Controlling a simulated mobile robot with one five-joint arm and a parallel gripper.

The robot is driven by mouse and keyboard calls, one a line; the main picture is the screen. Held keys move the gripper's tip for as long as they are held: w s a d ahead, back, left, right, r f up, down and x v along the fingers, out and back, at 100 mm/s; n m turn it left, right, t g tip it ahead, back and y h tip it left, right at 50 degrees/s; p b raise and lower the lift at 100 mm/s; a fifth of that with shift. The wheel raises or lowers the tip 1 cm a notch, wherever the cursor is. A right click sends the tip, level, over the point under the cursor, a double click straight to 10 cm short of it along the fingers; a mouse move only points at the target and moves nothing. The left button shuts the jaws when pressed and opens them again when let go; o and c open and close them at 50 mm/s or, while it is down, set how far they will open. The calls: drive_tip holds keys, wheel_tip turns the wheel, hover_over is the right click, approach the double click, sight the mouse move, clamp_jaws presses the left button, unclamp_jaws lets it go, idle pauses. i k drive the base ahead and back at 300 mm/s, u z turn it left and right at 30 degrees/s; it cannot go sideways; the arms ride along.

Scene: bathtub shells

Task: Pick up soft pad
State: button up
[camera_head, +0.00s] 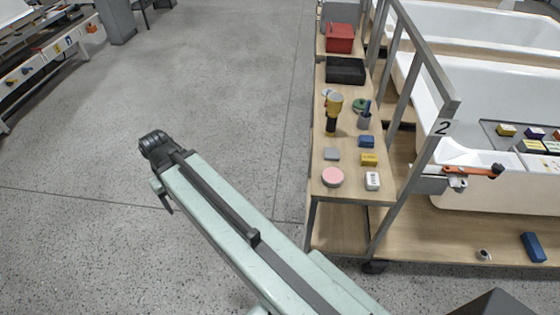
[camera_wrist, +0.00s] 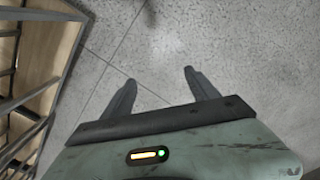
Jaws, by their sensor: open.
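A pink round disc (camera_head: 333,177), which looks like the soft pad, lies flat near the front end of the narrow wooden shelf (camera_head: 322,189). A small grey block (camera_head: 332,154) lies behind it. My gripper (camera_wrist: 160,80) is open and empty, with bare floor between its fingers in the wrist view. In the head view my arm reaches out over the floor to the left of the shelf, well apart from the pad. The fingers are mostly hidden there. The pad is not visible in the wrist view.
Beside the pad are a white block (camera_head: 372,181), a yellow block (camera_head: 369,159) and a blue block (camera_head: 366,141). A yellow-black torch (camera_head: 333,110), a cup (camera_head: 364,120), a black tray (camera_head: 345,71) and a red box (camera_head: 340,38) stand farther back. A grey metal frame (camera_head: 428,65) rises at right.

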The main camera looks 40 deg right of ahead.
sight(366, 159)
drive_tip(key=z, duration=2.15)
drive_tip(key=i, duration=0.35)
drive_tip(key=z, duration=0.05)
